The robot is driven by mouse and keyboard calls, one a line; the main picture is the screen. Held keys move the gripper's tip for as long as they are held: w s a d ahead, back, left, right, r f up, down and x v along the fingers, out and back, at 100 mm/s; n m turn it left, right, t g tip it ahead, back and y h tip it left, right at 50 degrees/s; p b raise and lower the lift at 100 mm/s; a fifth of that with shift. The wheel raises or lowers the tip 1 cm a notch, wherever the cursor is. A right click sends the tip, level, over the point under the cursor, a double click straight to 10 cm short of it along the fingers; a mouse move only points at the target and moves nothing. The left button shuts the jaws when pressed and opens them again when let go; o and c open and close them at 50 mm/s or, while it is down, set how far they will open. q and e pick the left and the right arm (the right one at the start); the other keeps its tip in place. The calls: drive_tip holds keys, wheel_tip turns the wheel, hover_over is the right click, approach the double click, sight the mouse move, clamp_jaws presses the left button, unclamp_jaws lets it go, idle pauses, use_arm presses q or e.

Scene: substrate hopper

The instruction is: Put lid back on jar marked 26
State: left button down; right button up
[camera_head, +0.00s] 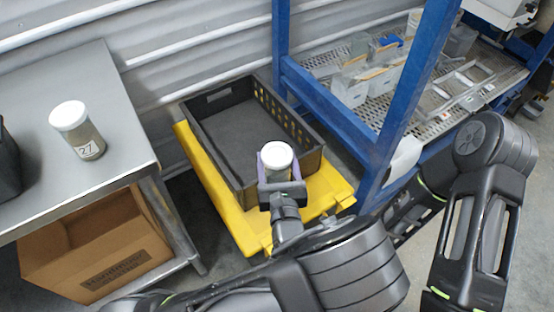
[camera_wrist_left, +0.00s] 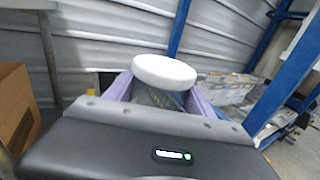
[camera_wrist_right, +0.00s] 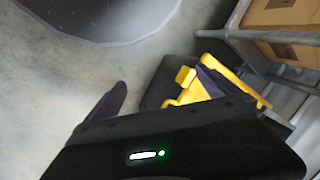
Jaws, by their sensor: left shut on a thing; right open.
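My left gripper (camera_head: 280,186) is shut on a jar (camera_head: 276,172) with a white lid on top, held upright over the near end of the black crate. In the left wrist view the white lid (camera_wrist_left: 165,71) sits above the purple fingers, and the jar body (camera_wrist_left: 158,98) is between them; no number on it can be read. A second jar, marked 27 (camera_head: 86,140), stands on the metal table at left with its white lid (camera_head: 68,115) on. No jar marked 26 can be made out. My right gripper (camera_wrist_right: 160,85) is open and empty, above the floor.
The black crate (camera_head: 195,133) looks empty and stands on a yellow platform (camera_head: 232,222). A cardboard box (camera_head: 95,250) is under the metal table (camera_head: 125,120). A blue-framed rack (camera_head: 330,105) with clear containers stands at right.

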drive_tip(key=s, duration=0.3)
drive_tip(key=shift+a, duration=0.25)
use_arm(q)
drive_tip(key=shift+a, duration=0.1)
use_arm(e)
drive_tip(key=shift+w, duration=0.1)
